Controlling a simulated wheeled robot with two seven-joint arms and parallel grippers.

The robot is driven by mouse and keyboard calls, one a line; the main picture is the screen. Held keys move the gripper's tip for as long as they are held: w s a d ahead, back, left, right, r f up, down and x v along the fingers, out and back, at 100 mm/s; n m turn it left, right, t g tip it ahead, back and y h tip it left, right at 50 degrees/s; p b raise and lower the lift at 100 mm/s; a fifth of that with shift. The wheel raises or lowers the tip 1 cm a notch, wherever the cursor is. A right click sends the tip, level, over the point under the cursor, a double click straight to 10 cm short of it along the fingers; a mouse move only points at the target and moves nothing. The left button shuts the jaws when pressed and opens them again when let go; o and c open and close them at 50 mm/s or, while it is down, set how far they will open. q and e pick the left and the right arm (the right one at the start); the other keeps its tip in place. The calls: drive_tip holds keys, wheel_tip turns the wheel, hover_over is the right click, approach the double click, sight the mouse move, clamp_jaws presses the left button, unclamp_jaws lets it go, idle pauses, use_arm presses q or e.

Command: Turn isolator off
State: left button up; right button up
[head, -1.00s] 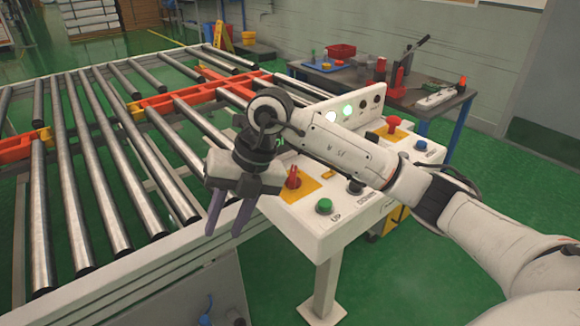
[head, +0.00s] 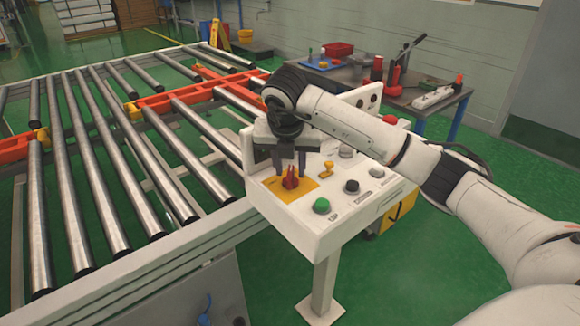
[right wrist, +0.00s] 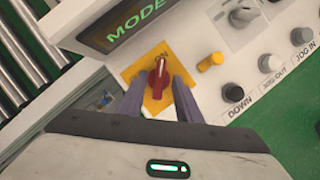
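The isolator is a red rotary knob (head: 290,178) on a yellow plate (head: 271,189), at the left end of the white control panel (head: 333,235). In the right wrist view the knob (right wrist: 158,78) points up toward the ON marking. My right gripper (head: 290,170) is open, pointing down over the plate. In the right wrist view its two dark fingers stand on either side of the knob, with gaps visible; contact cannot be made out. My left gripper is not in view.
The roller conveyor (head: 110,190) lies to the left. A table with tools (head: 400,97) stands behind.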

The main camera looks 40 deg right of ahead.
drive_tip(key=shift+w+d+f, duration=0.1)
drive_tip(key=shift+w+f, duration=0.05)
drive_tip(key=shift+f, duration=0.25)
clamp_jaws()
